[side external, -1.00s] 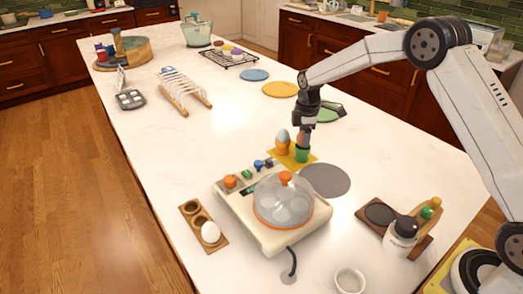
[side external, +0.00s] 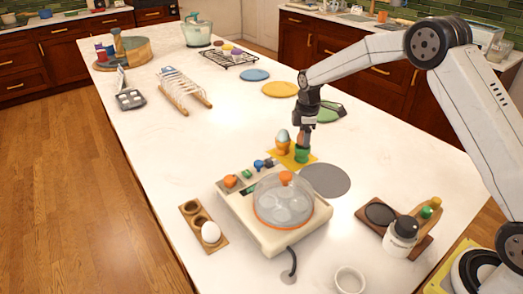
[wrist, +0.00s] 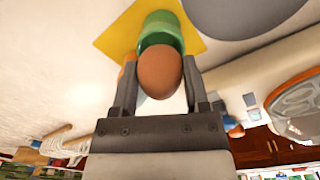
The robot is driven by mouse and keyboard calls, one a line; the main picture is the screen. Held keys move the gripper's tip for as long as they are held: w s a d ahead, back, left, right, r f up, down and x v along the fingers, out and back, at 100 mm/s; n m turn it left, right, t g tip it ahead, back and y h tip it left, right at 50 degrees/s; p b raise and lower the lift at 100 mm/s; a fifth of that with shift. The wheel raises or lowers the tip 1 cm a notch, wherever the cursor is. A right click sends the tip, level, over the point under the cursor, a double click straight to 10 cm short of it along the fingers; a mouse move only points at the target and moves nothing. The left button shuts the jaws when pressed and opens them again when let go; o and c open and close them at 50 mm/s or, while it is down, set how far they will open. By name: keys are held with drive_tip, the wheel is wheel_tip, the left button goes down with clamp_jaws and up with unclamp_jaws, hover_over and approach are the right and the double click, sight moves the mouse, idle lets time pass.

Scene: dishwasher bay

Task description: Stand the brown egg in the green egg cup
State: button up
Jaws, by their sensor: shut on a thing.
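The brown egg (wrist: 160,72) is between the two fingers of my gripper (wrist: 160,92) in the wrist view. In the side view my gripper (side external: 303,132) points down over the green egg cup (side external: 302,155), with a small part of the egg (side external: 301,141) showing above the cup. The green cup also shows in the wrist view (wrist: 160,30), in line with the egg's far end. The egg is at the cup's mouth; I cannot tell whether it rests in it. The cup stands upright on a yellow mat (wrist: 115,35).
An orange egg cup (side external: 283,149) with a pale blue egg (side external: 283,136) stands close left of the green cup. An egg cooker (side external: 285,205) with a clear lid is in front. A wooden tray (side external: 190,209) holds a white egg (side external: 210,232). A grey round mat (side external: 326,180) is bare.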

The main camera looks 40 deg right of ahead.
drive_tip(key=shift+f, duration=0.8)
idle(1.1)
drive_tip(key=o, duration=0.8)
drive_tip(key=shift+c, duration=0.2)
drive_tip(key=shift+r, duration=0.1)
drive_tip(key=shift+r, duration=3.95)
drive_tip(key=shift+s, duration=0.1)
